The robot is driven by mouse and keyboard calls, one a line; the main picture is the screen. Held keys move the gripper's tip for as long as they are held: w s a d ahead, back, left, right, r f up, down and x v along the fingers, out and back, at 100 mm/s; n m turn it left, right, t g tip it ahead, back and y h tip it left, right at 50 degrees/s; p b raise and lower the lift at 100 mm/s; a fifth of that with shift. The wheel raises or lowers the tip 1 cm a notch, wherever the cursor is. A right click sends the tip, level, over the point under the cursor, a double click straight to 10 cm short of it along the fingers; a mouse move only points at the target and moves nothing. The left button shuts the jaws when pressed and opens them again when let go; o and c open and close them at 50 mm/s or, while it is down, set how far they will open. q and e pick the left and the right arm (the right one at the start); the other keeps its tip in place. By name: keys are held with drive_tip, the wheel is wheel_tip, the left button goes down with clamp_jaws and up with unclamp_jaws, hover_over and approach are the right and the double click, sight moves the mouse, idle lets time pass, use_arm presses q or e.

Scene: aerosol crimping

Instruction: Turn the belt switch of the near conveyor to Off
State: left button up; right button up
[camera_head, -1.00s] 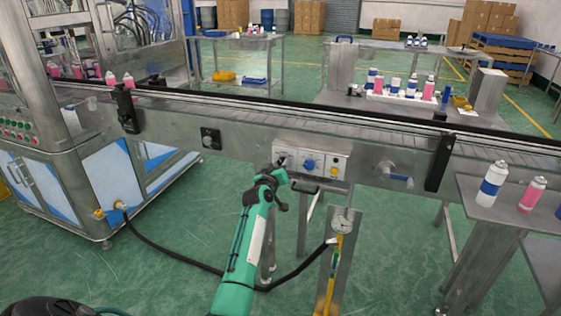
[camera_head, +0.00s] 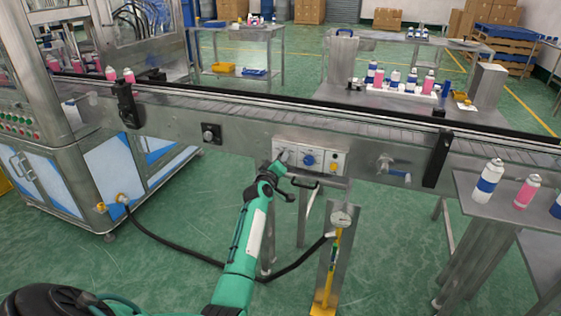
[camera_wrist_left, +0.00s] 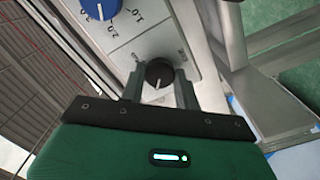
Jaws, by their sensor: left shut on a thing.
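The belt switch is a black round knob with a pale pointer line, clear in the left wrist view (camera_wrist_left: 159,72). It sits at the left end of the pale control panel (camera_head: 322,171) on the near conveyor (camera_head: 245,140). My left gripper (camera_wrist_left: 159,86) is shut on this knob, with one finger on each side of it. In the head view my left gripper (camera_head: 283,160) is at the panel's left end and hides most of the knob. The label beside the knob is too small to read surely. My right gripper is not in view.
A blue-handled valve (camera_head: 394,171) is farther right. Spray cans (camera_head: 488,181) stand on a side table. A gauge post (camera_head: 335,245) and black hose (camera_head: 180,247) are below.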

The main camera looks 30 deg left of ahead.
use_arm(q)
drive_tip(key=o, duration=1)
drive_tip(key=shift+s, duration=0.15)
drive_tip(key=v, duration=1.3)
drive_tip(key=shift+s+f+p, duration=0.1)
drive_tip(key=shift+s+p, duration=0.2)
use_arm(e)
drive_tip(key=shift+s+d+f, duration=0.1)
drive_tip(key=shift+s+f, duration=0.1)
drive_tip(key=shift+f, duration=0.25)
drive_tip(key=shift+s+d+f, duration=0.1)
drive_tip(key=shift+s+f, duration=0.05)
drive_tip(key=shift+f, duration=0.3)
